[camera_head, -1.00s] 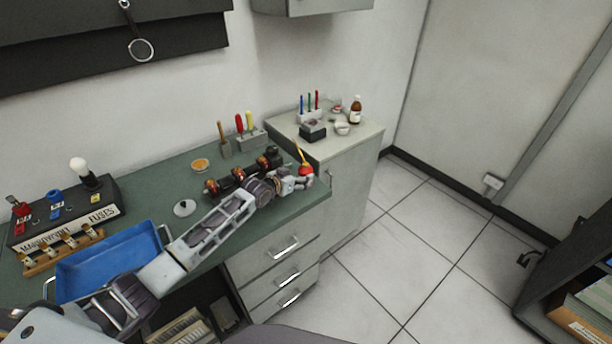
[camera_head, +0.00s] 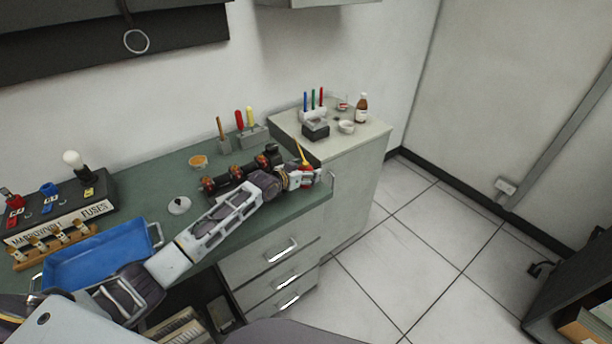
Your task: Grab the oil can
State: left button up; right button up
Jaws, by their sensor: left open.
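The oil can, small and red with a thin yellow spout (camera_head: 303,154), stands near the right end of the green workbench in the head view. My left arm reaches across the bench from the lower left. My left gripper (camera_head: 322,178) is open at the oil can, its fingers in front of the can's lower part. The can's base is largely hidden by the gripper, and I cannot tell whether the fingers touch it. My right gripper is not in view.
A dark device with copper-coloured parts (camera_head: 235,177) lies just behind my left forearm. A blue tray (camera_head: 97,254), a fuse box (camera_head: 62,216) and tool holders (camera_head: 252,137) are on the bench (camera_head: 150,187). A taller cabinet (camera_head: 352,180) stands beyond the bench's right end.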

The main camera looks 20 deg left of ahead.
pick_arm(q)
jog(key=c, duration=1.3)
jog(key=shift+r+b, duration=0.3)
jog(key=shift+r, duration=4.7)
